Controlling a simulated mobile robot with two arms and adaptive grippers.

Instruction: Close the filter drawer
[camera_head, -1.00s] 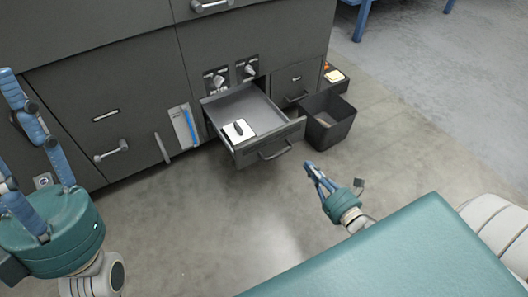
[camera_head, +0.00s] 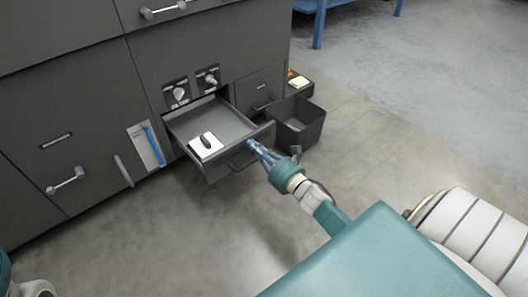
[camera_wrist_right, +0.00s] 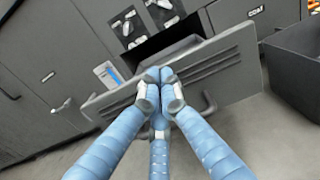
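The filter drawer (camera_head: 228,122) is pulled out of the grey cabinet, below two knobs. A white block with a dark top piece (camera_head: 206,145) lies inside it. My right gripper (camera_head: 251,146) is at the right part of the drawer's front panel, its fingers together. In the right wrist view the closed fingertips (camera_wrist_right: 160,76) overlap the slotted front panel (camera_wrist_right: 228,62), with the bar handle partly hidden behind the fingers. No grasp on the handle shows; contact with the panel is hard to tell. Only a bit of my left arm shows at the lower left edge; its fingers are out of view.
A dark open bin (camera_head: 296,122) stands on the floor close to the drawer's right side. A smaller closed drawer (camera_head: 260,88) is behind it. A blue-framed bench (camera_head: 319,25) is at the back. The floor in front is clear.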

